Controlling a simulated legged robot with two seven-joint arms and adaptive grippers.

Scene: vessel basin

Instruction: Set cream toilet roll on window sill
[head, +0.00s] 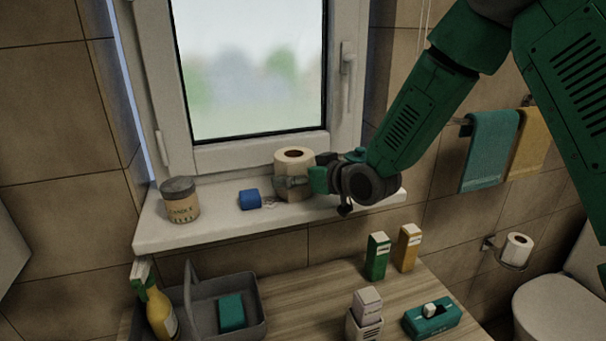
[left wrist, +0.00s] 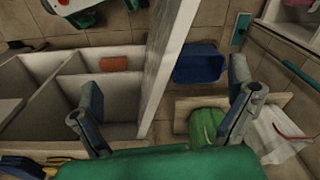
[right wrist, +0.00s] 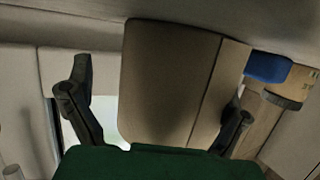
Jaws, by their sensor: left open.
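The cream toilet roll (head: 293,161) stands upright on the white window sill (head: 220,222), in front of the window frame. My right gripper (head: 300,184) reaches it from the right, with a finger across its front. In the right wrist view the roll (right wrist: 170,85) fills the space between the fingers of my right gripper (right wrist: 158,105). A gap shows between the roll and the left finger; the right finger overlaps the roll's edge, and contact there is unclear. My left gripper (left wrist: 165,100) is open and empty, seen only in the left wrist view.
A candle jar (head: 180,200) and a blue object (head: 249,199) stand left of the roll on the sill. Below are a grey caddy (head: 262,300), a yellow spray bottle (head: 160,312) and several boxes on the counter. Another roll (head: 517,249) hangs on a wall holder at right.

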